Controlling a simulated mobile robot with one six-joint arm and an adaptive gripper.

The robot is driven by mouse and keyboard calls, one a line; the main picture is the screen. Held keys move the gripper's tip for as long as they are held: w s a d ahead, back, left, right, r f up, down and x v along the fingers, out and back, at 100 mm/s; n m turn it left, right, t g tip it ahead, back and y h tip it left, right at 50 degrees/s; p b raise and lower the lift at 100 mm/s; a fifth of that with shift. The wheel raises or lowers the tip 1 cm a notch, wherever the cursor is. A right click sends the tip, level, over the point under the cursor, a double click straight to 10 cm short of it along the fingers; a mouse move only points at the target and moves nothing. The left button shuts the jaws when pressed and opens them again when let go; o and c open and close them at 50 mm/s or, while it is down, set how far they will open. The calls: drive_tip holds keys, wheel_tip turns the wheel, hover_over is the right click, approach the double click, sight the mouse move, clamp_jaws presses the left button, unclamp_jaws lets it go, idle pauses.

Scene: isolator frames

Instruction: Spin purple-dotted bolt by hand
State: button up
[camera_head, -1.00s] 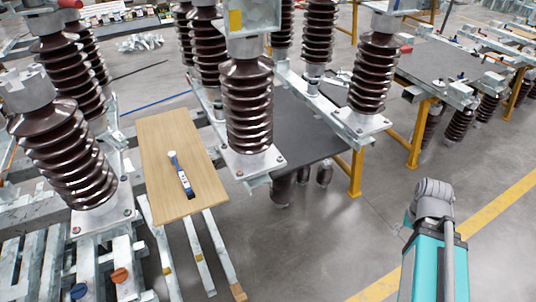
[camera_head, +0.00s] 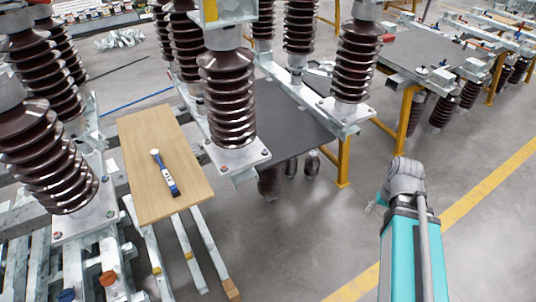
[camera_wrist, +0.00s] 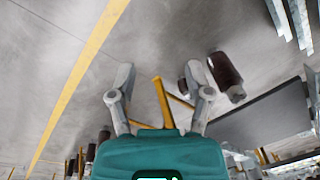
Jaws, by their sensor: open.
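No purple dot can be made out on any bolt in these views. Small bolts sit at the corners of the metal base plates under the brown ribbed insulators, such as the middle base plate (camera_head: 222,163) and the left base plate (camera_head: 76,226). My gripper shows in the wrist view (camera_wrist: 158,70) with its two grey fingers spread and nothing between them. It hangs over bare floor, well to the right of the insulators and apart from them.
A wooden board (camera_head: 140,190) carries a blue and white tool (camera_head: 167,175) with a pale round head. A middle insulator (camera_head: 228,100) stands beside it. A dark tabletop (camera_head: 285,120) on yellow legs (camera_head: 343,163) lies behind. Grey floor (camera_head: 300,240) is open between the frame and my arm.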

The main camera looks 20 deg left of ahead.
drive_tip(key=w+a+f+n+y+b, duration=0.3)
drive_tip(key=w+a+f+b, duration=0.1)
drive_tip(key=a, duration=0.3)
drive_tip(key=n+g+y+b, duration=0.1)
drive_tip(key=n+y+b, duration=1.35)
drive_tip(key=b, duration=0.25)
approach(267, 151)
drive_tip(key=d, duration=0.3)
drive_tip(key=shift+w+a+n, duration=0.1)
drive_tip(key=shift+w+n, duration=0.15)
drive_tip(key=shift+w, duration=0.05)
drive_tip(key=shift+a, duration=0.1)
drive_tip(key=a, duration=0.9)
drive_tip(key=s+a, duration=0.1)
drive_tip(key=a, duration=0.3)
drive_tip(key=shift+a, duration=0.3)
